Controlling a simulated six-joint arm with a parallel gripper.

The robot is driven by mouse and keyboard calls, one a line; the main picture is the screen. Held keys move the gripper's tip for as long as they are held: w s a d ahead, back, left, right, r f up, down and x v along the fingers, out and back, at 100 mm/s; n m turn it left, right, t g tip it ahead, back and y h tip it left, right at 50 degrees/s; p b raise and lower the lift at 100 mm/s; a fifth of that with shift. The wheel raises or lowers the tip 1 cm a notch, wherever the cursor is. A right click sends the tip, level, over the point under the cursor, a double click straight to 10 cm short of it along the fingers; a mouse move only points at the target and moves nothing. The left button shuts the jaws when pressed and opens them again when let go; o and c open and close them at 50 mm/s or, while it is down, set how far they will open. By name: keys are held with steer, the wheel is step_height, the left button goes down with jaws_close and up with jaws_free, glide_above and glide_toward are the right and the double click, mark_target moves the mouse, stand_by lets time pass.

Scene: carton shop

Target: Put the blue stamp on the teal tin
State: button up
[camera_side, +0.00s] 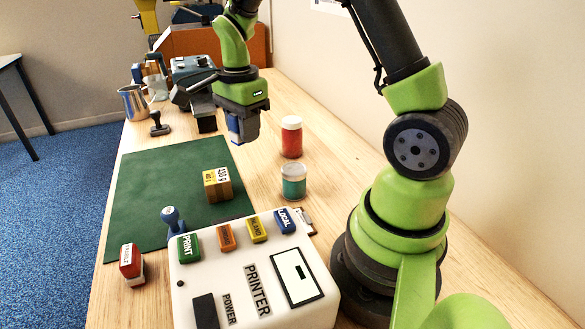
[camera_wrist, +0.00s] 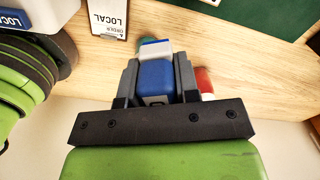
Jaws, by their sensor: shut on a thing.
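My gripper (camera_side: 243,132) is shut on the blue stamp (camera_wrist: 155,78), a blue block with a white end, held between the two fingers in the wrist view. In the side view the blue stamp (camera_side: 233,125) is mostly hidden by the fingers, up in the air above the worktop. The teal tin (camera_side: 293,186) has a pale lid and stands upright on the wood, nearer the side camera than my gripper. In the wrist view a sliver of the teal tin (camera_wrist: 147,41) shows just past the stamp's white end. The stamp and tin look apart.
A red jar (camera_side: 291,138) with a white lid stands close behind the tin. The white printer (camera_side: 250,285) with several coloured blocks is in front. A yellow-labelled box (camera_side: 217,186) sits on the green mat (camera_side: 150,190). A round-handled blue tool (camera_side: 173,219) stands behind the printer.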

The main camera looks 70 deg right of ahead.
mark_target(294, 169)
steer(key=s+d+r+m, duration=0.1)
steer(key=s+d+m, duration=0.4)
steer(key=s+d, duration=0.15)
steer(key=f, duration=0.6)
steer(key=s+f, duration=0.1)
steer(key=f, duration=0.2)
steer(key=shift+f, duration=0.3)
steer(key=o, duration=0.9)
steer(key=shift+f, duration=0.15)
steer(key=shift+o, duration=0.2)
